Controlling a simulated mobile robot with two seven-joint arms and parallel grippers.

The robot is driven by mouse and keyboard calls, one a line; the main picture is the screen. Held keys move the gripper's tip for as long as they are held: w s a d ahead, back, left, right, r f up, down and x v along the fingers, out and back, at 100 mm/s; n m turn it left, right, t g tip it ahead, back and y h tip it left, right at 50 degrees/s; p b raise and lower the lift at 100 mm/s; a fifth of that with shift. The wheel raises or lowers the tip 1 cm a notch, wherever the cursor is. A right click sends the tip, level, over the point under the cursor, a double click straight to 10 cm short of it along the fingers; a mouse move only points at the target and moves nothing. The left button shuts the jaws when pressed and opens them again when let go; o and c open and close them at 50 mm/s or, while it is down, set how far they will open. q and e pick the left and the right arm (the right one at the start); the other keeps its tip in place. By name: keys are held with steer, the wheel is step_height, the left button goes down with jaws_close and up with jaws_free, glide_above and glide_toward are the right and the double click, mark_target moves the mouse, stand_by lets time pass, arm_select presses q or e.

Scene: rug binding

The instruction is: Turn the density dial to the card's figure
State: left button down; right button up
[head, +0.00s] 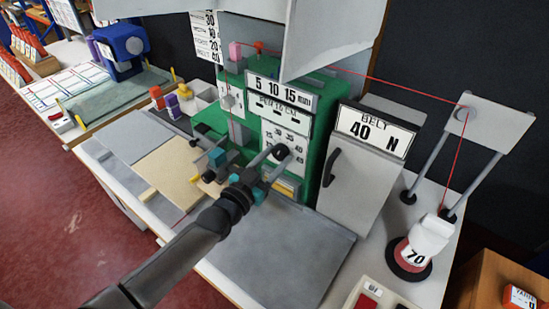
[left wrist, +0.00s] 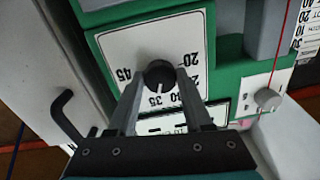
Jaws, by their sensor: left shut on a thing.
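The density dial is a round black knob (head: 281,152) on a white plate (head: 270,133) on the green machine's front. In the left wrist view the knob (left wrist: 159,74) appears upside down among printed figures, with 45, 35 and 20 legible. Its white pointer mark points down the picture, near 35; the exact setting is hard to tell. My left gripper (head: 279,157) is shut on the knob, one finger on each side (left wrist: 160,82). A white card (head: 207,37) with several rows of figures stands behind; its top row reads 30, and the hood may hide part of it. My right gripper is not in view.
A grey box labelled BELT 40 N (head: 373,130) with a black handle stands right of the dial. A red thread runs to a pulley plate (head: 487,120) and a white weight marked 70 (head: 415,253). The grey plate (head: 285,245) in front is clear.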

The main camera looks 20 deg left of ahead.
arm_select(q)
steer(key=shift+n, duration=0.3)
steer(key=n+p, duration=0.1)
steer(key=n, duration=0.2)
steer(key=shift+n, duration=2)
steer(key=shift+c, duration=1.6)
jaws_free()
steer(key=shift+s, duration=0.1)
steer(key=p+v, duration=0.2)
steer(key=v, duration=1.3)
steer(key=shift+r, duration=0.3)
steer(key=shift+s+a, duration=0.1)
steer(key=shift+a, duration=0.05)
